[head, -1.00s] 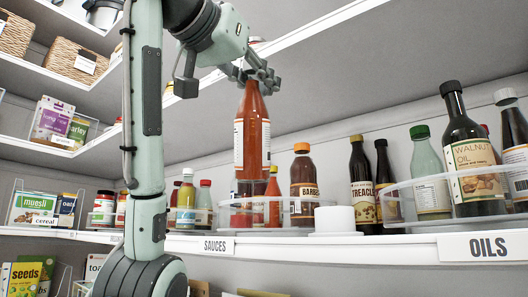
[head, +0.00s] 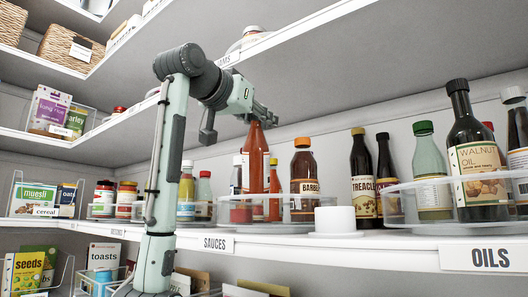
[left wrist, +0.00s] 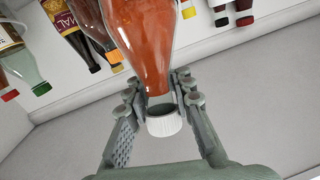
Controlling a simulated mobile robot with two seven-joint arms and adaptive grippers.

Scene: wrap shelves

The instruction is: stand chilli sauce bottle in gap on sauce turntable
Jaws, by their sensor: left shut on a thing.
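The chilli sauce bottle (head: 257,150), red-orange and upright, is held by the neck in my left gripper (head: 261,113). It stands among the bottles of the sauce turntable (head: 285,215), its lower part hidden by bottles and the clear rim; I cannot tell whether its base touches. In the left wrist view the bottle (left wrist: 148,35) shows upside down, its white cap (left wrist: 164,124) between the fingers of the gripper (left wrist: 160,88). A barbecue sauce bottle (head: 303,172) is to its right and a small red bottle (head: 274,192) close by. My right gripper is not in view.
An oils turntable (head: 400,207) with several bottles stands to the right. A white cylinder (head: 335,219) sits at the shelf's front edge. An upper shelf (head: 300,35) overhangs the arm. Several other sauce bottles (head: 204,195) stand to the left.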

